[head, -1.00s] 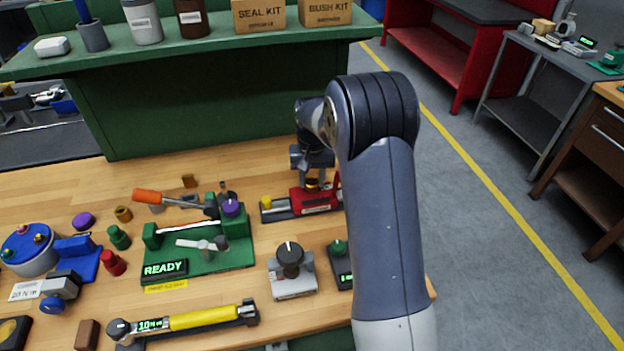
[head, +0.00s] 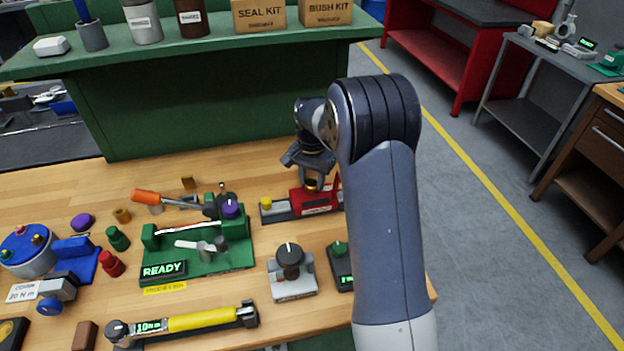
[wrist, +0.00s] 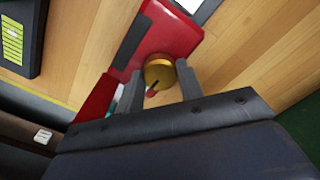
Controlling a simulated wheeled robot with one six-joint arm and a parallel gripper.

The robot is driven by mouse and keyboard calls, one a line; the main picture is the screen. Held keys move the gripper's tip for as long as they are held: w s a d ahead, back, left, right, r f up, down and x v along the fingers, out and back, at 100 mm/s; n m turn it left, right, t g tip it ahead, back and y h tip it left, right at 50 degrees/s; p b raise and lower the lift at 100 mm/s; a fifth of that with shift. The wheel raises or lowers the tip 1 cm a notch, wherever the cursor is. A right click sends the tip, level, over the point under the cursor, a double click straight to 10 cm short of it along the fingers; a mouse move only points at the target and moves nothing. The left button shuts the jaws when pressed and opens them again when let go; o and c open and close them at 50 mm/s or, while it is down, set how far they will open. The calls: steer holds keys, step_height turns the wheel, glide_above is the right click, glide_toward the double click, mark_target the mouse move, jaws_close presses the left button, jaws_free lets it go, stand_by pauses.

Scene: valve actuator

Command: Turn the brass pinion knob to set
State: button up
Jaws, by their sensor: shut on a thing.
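The brass pinion knob (wrist: 158,74) sits on a red actuator body (wrist: 172,30) in the wrist view. It is round, with a dark line and a small red mark near its lower edge. In the head view the knob (head: 312,185) is a small gold shape on top of the red unit (head: 318,202). My gripper (wrist: 160,84) is shut on the knob, with one finger on each side of it. In the head view my gripper (head: 312,176) is above the red unit, and my arm hides that unit's right end.
Left of the red unit, a green fixture (head: 240,253) carries a READY display (head: 164,270). In front stand a grey block with a dark knob (head: 292,275) and a yellow-handled torque wrench (head: 195,320). A green shelf (head: 230,75) rises behind the bench.

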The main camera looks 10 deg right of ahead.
mark_target(312, 183)
stand_by(0.3)
steer(key=o, duration=1)
step_height(312, 183, up, 11)
steer(key=shift+f+b, duration=0.1)
steer(key=shift+b, duration=0.45)
steer(key=shift+f, duration=0.1)
step_height(312, 183, down, 11)
steer(key=shift+r+p, duration=0.15)
steer(key=shift+p, duration=0.45)
steer(key=shift+r, duration=0.1)
